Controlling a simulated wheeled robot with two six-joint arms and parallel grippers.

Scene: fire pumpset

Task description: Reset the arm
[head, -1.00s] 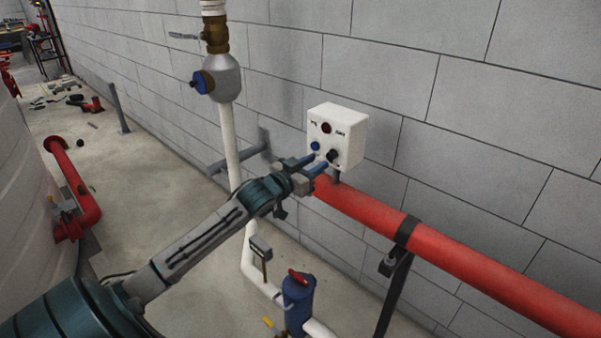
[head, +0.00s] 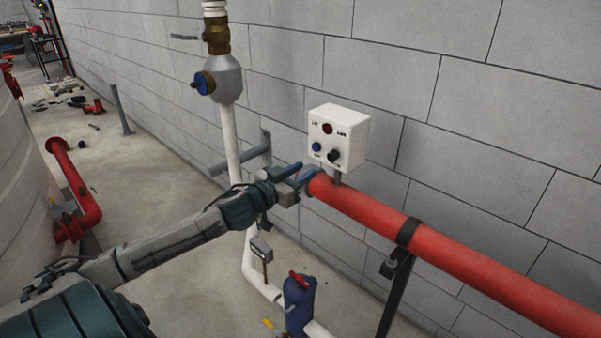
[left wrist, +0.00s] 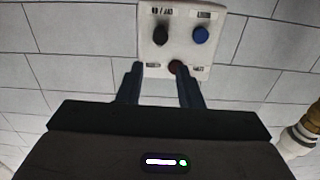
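My left gripper (head: 304,174) is in front of and a little below the white control box (head: 338,138) on the wall. Its two blue fingers are spread apart with nothing between them. In the left wrist view the open fingers (left wrist: 160,85) point toward the control box (left wrist: 180,52). The box carries a black knob (head: 334,156), a blue button (head: 316,146) and a dark red lamp or button (head: 327,128). The fingers look apart from the knob in the head view. My right gripper is in neither view.
A thick red pipe (head: 440,253) runs along the wall just below the box, close to my left gripper. A white vertical pipe (head: 232,150) with a valve and a blue canister (head: 299,302) stand nearby. A red bent pipe (head: 84,190) is at the left.

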